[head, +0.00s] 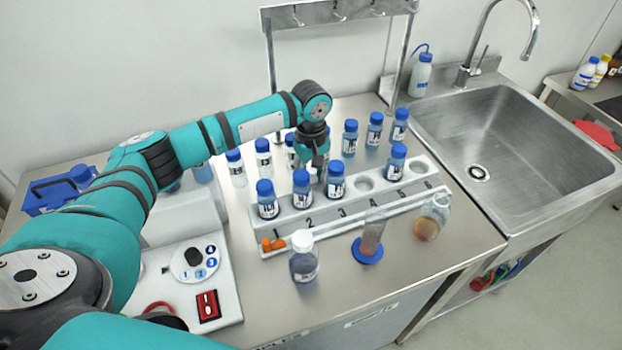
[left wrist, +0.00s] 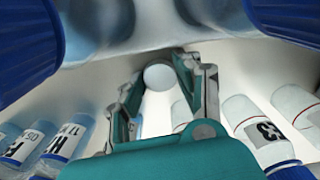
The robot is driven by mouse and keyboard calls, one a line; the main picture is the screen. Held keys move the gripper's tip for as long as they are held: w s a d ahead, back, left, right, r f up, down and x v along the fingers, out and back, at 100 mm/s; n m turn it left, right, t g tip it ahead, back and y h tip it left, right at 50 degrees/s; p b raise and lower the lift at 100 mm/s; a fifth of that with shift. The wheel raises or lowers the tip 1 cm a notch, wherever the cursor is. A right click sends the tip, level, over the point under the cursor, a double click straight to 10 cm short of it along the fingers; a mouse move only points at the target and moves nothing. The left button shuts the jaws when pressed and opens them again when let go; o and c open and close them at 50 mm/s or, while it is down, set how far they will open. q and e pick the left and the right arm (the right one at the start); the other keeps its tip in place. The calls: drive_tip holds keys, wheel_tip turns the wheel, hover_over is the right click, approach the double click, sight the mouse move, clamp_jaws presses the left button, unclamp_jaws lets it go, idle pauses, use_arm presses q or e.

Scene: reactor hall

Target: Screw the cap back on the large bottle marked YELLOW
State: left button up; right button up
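No label reading YELLOW can be made out, so I cannot tell which bottle is the one named. Several blue-capped bottles (head: 349,138) stand behind the white rack (head: 375,211), and others stand in its numbered places. No loose cap can be made out for certain. My left gripper (head: 319,168) points down among the bottles, just behind the rack. In the left wrist view its fingers (left wrist: 160,62) are apart, with a pale round thing (left wrist: 160,77) showing between them; I cannot tell what it is or whether it is touched. My right gripper is not in view.
A white-capped bottle (head: 303,262), a cylinder on a blue base (head: 369,243) and a vessel with orange liquid (head: 431,219) stand before the rack. A control box (head: 190,285) is at front left. A metal hook frame (head: 337,14) rises behind; a sink (head: 510,150) is right.

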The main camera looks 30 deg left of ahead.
sight(311, 179)
use_arm(q)
drive_tip(key=shift+c, duration=0.7)
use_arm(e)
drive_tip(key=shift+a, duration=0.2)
use_arm(q)
wheel_tip(311, 179, up, 10)
drive_tip(key=b, duration=0.1)
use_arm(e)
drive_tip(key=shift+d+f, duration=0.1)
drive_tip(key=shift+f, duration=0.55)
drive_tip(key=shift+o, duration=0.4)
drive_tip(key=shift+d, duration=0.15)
